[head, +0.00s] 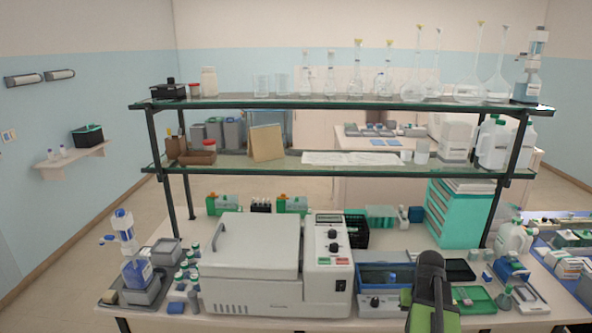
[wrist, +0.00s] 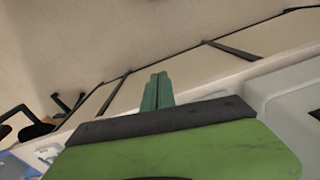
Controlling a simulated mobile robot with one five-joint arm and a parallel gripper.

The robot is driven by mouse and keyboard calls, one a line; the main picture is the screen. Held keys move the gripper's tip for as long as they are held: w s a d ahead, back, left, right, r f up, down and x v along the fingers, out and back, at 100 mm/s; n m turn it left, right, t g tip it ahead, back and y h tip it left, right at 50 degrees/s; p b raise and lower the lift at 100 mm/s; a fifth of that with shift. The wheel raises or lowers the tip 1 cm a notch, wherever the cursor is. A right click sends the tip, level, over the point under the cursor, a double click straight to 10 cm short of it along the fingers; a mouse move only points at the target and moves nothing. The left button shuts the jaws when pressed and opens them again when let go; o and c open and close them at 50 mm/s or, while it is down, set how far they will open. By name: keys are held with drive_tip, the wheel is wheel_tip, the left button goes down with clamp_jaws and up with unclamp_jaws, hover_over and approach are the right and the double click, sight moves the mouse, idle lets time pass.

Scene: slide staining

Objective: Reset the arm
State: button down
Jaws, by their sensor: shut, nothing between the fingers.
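My arm shows at the lower right of the head view as a black and green link in front of the bench; the fingertips cannot be made out there. In the wrist view my gripper (wrist: 158,92) shows as two green fingers lying together, shut and empty. The fingers point toward the bench edge and floor, and nothing is between them.
A large white machine (head: 250,255) stands mid-bench (head: 90,312). A blue-framed tray unit (head: 385,280) and a green tray (head: 472,300) are beside my arm. A two-tier glass shelf (head: 340,103) with glassware spans above. Bottles (head: 513,238) crowd the right.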

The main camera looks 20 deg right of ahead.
drive_tip(key=w+a+f+n+b, duration=0.15)
drive_tip(key=w+a, duration=0.25)
drive_tip(key=a, duration=0.6)
drive_tip(key=w+a+f+n, duration=0.1)
drive_tip(key=w+a+n, duration=0.25)
drive_tip(key=a, duration=0.65)
drive_tip(key=s+a+b, duration=0.1)
drive_tip(key=a, duration=1.5)
drive_tip(key=shift+f+n, duration=0.3)
drive_tip(key=shift+f, duration=0.1)
